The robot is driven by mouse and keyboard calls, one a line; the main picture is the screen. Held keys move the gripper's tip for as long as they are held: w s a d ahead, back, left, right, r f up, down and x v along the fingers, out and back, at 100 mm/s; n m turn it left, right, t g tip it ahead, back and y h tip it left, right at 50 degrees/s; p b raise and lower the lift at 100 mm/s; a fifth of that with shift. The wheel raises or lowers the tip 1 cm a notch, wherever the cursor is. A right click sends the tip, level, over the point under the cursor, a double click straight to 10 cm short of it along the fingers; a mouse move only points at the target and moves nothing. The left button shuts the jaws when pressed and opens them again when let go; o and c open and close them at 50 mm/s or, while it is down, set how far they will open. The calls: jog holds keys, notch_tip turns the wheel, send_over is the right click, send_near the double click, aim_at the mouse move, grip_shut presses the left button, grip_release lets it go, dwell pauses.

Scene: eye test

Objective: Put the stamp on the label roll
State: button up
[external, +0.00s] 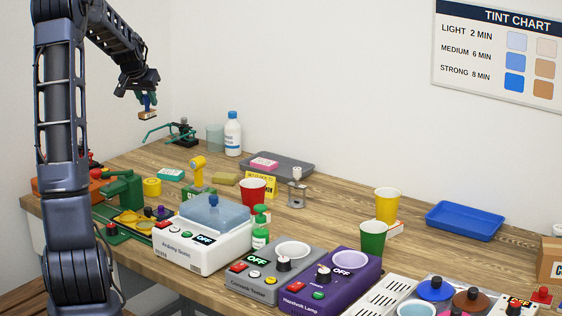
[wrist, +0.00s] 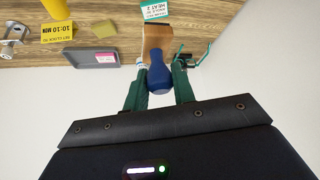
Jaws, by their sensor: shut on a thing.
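The stamp has a blue handle and a flat wooden base (external: 148,115). My gripper (external: 147,101) is shut on its blue handle and holds it in the air above the back left of the table, base downward. In the wrist view, the blue handle (wrist: 160,77) sits between the two green fingers of my gripper (wrist: 159,88), with the wooden base beyond it. A yellow roll (external: 152,187) stands on the table below, toward the front left, apart from the stamp. It may be the label roll; I cannot tell for sure.
A green-armed stand (external: 182,132), a clear beaker (external: 215,138) and a white bottle (external: 233,134) stand at the back.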

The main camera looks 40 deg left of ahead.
notch_tip(320, 180, down, 20)
jog(key=shift+r, duration=0.2)
dwell(0.4)
jog(key=shift+f, duration=0.15)
jog(key=o, duration=1)
jog(key=v, duration=1.2)
jog(key=shift+r, duration=0.25)
